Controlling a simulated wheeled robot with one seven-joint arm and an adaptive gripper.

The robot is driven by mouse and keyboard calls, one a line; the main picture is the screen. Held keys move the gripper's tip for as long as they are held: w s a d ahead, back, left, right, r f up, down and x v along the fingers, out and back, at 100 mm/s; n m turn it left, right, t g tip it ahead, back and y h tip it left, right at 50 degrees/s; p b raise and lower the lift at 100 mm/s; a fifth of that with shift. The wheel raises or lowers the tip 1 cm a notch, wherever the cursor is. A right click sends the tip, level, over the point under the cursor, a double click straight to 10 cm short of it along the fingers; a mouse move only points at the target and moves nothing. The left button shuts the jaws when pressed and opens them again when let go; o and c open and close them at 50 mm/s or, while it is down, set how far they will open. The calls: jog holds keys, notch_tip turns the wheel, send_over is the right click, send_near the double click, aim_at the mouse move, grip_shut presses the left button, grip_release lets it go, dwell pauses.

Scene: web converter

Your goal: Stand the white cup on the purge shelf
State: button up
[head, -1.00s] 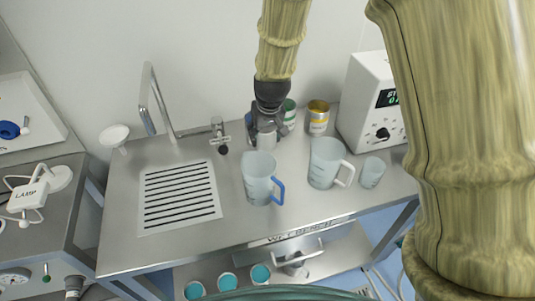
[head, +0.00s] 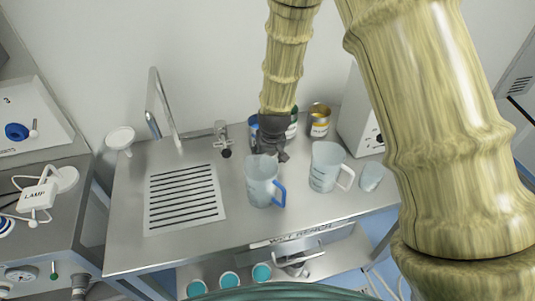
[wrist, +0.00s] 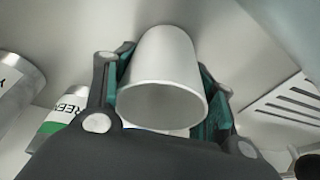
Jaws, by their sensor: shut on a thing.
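The white cup (wrist: 165,70) fills the middle of the wrist view, with its round mouth toward the camera. My gripper (wrist: 160,95) is shut on it, one finger on each side. In the head view my gripper (head: 273,153) is over the steel bench, just behind the clear jug with a blue handle (head: 261,182). The cup cannot be made out there, and a gap between it and the bench cannot be judged. No surface labelled as the purge shelf is readable.
A clear jug with a white handle (head: 326,167) and a small beaker (head: 371,177) stand to the right. Tins (head: 319,120) stand behind. Teal-filled cups (head: 229,279) sit below the bench front.

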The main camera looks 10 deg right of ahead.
jog(key=shift+f, duration=0.1)
jog(key=o, duration=0.9)
jog(key=shift+o, duration=0.2)
